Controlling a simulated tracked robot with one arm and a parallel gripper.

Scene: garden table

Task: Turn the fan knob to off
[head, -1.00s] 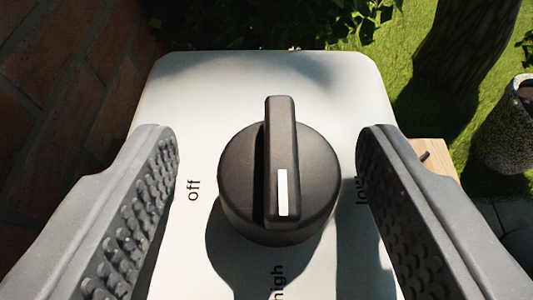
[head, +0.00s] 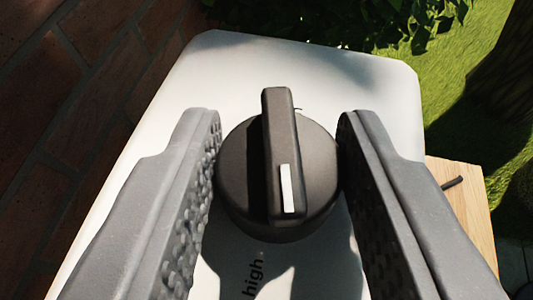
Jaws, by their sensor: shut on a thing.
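The fan knob (head: 279,180) is a black round dial with a raised bar across it, on a pale panel (head: 300,60). A white mark on the bar points toward the bottom of the picture, close to the word "high" (head: 253,275). My gripper (head: 279,150) has one finger on each side of the knob, shut on its round body. The words "off" and "low" are hidden behind the fingers.
A brick wall (head: 70,110) runs along the left. A wooden surface (head: 460,205) shows at the right beside the panel. Green leaves (head: 350,20) and grass (head: 450,70) lie beyond the panel.

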